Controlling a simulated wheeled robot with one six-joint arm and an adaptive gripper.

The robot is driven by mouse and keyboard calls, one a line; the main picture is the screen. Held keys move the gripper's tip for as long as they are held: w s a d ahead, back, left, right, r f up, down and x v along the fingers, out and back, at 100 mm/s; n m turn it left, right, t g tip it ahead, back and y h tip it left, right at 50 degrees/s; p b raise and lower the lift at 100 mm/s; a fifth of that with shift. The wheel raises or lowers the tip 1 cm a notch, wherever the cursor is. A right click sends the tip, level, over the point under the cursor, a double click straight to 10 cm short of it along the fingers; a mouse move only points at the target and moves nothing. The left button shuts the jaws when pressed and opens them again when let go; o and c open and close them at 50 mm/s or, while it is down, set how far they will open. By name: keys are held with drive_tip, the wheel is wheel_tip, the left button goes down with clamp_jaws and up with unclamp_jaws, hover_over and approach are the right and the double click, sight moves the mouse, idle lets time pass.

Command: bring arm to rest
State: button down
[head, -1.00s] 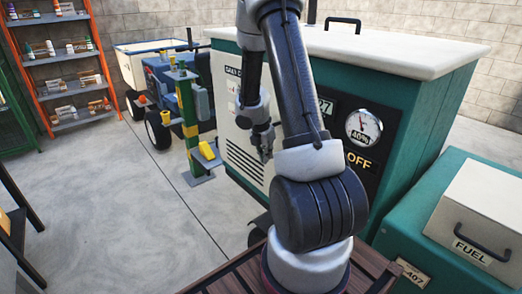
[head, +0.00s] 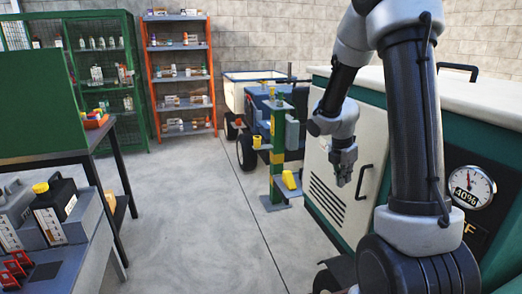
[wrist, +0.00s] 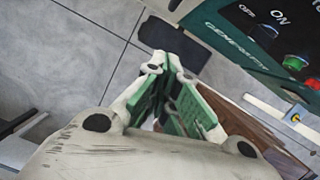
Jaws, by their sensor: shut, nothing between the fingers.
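My arm rises at the right of the head view and bends over, with my gripper (head: 344,170) hanging down in front of the generator's (head: 376,140) white louvred door. The gripper is empty. In the wrist view my gripper (wrist: 172,95) shows its green-padded fingers close together, with nothing between them. Beyond the fingers lie grey floor and a dark flat patch. The generator's green panel (wrist: 262,40) with its ON and OFF marks shows at the upper right of the wrist view.
A gauge (head: 470,187) reading 40% is on the generator. A green and yellow stand (head: 276,150) and a small tractor (head: 262,110) are beyond the gripper. An orange shelf (head: 180,75) stands at the back. A bench with jugs (head: 55,210) is at left. The middle floor is clear.

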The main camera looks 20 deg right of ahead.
drive_tip(key=s+a+r+m+t+y, duration=0.1)
drive_tip(key=s+a+r+m, duration=0.5)
drive_tip(key=s+r+m, duration=0.3)
drive_tip(key=s+a+r+m+t+y, duration=0.1)
drive_tip(key=s+a+r+m, duration=0.4)
drive_tip(key=s+r+m, duration=0.5)
drive_tip(key=s+m+t, duration=0.1)
drive_tip(key=s+m, duration=0.1)
drive_tip(key=s, duration=0.2)
drive_tip(key=shift+a+t+y, duration=0.3)
drive_tip(key=shift+a+y, duration=0.1)
